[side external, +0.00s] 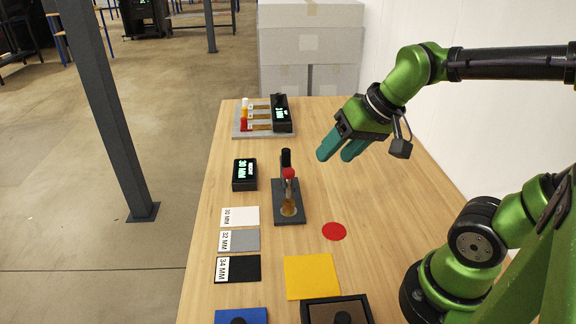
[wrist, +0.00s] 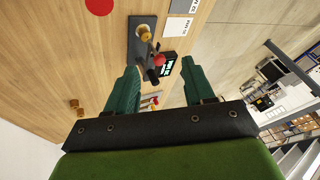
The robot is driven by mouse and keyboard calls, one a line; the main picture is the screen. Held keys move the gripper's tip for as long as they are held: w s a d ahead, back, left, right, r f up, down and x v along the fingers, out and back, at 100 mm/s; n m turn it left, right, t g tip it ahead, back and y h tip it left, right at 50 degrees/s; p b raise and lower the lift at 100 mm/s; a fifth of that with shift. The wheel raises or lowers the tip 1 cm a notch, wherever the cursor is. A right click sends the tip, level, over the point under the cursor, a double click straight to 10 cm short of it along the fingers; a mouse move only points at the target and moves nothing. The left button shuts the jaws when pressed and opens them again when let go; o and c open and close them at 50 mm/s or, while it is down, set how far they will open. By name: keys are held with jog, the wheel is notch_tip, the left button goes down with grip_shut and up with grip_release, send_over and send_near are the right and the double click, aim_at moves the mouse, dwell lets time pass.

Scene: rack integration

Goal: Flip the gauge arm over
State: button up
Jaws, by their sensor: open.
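The gauge stands on a dark base plate (side external: 280,215) in the middle of the table. It has a black upright part (side external: 286,158), a red knob (side external: 288,174) and a gold-brown round piece (side external: 288,208) at the near end. The gauge arm cannot be told clearly from these parts. The gauge also shows in the wrist view with its base plate (wrist: 134,42) and gold-brown piece (wrist: 145,32) between and beyond my fingers. My gripper (side external: 335,157) is open and empty, above and to the right of the gauge, apart from it. Its teal fingers (wrist: 160,74) are spread in the wrist view.
A black display (side external: 244,174) reading 30 MM stands left of the gauge. Labelled white, grey and black cards (side external: 238,241) lie nearer. A rack with another display (side external: 282,113) stands at the back. A red disc (side external: 334,231) and yellow square (side external: 311,277) lie nearby.

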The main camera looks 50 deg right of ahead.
jog(key=w+d+m+g, duration=0.3)
jog(key=w+d, duration=0.3)
jog(key=w, duration=0.3)
jog(key=m+g+y, duration=0.3)
jog(key=m, duration=0.7)
send_near(287, 149)
jog(key=x, duration=1.1)
jog(key=shift+f, duration=0.2)
jog(key=shift+c, duration=0.3)
grip_shut()
